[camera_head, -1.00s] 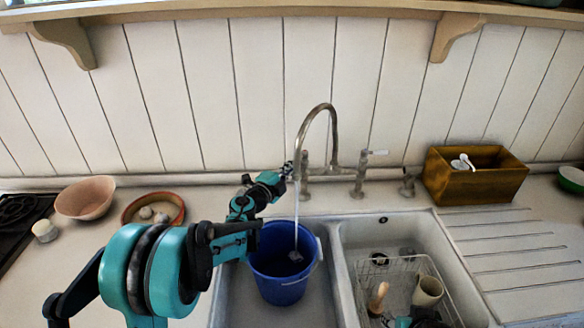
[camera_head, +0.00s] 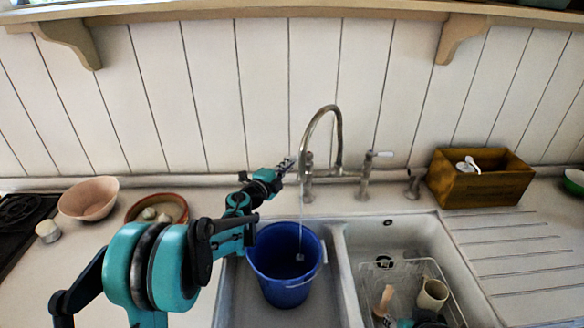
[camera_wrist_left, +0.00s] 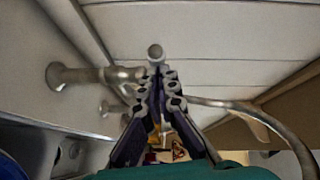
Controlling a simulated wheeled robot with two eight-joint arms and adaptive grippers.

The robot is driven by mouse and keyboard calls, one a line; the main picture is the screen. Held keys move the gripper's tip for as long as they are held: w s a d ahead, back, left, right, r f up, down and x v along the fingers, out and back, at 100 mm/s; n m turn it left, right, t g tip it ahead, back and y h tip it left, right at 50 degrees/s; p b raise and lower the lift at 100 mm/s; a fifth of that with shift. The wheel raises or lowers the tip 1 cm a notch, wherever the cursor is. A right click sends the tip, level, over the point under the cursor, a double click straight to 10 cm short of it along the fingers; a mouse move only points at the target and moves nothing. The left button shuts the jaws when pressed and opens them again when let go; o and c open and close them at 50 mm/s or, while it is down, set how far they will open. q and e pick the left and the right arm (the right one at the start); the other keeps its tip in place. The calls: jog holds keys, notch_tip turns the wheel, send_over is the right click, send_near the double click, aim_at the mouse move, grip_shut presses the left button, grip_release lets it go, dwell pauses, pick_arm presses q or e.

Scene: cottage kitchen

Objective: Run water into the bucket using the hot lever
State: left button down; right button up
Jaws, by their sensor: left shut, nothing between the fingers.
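The blue bucket (camera_head: 285,290) stands upright in the left sink under the curved tap spout (camera_head: 338,135). A thin, faint water stream (camera_head: 300,215) falls from the spout into it, with a pale spot inside. My left gripper (camera_head: 286,164) is shut and empty beside the left side of the tap, where the hot lever is hidden or too small to make out. In the left wrist view the shut fingers (camera_wrist_left: 157,78) point at a round metal knob (camera_wrist_left: 155,52). The white-handled right lever (camera_head: 380,154) is clear. A teal and dark part of mine shows at the bottom edge.
The right sink holds a wire rack (camera_head: 375,268) with a cream cup (camera_head: 432,294). A wooden box (camera_head: 480,188) stands on the right counter. A pink bowl (camera_head: 88,198) and a brown dish (camera_head: 140,212) are at left. The wall is close behind the tap.

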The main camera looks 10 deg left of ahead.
pick_arm(q)
jog(key=shift+w+a+r, duration=0.25)
jog(key=shift+w+a, duration=0.6)
jog(key=shift+a, duration=0.1)
pick_arm(e)
jog(key=shift+s+d, duration=0.1)
jog(key=shift+s, duration=0.15)
jog(key=shift+r, duration=0.1)
pick_arm(q)
jog(key=shift+r, duration=0.1)
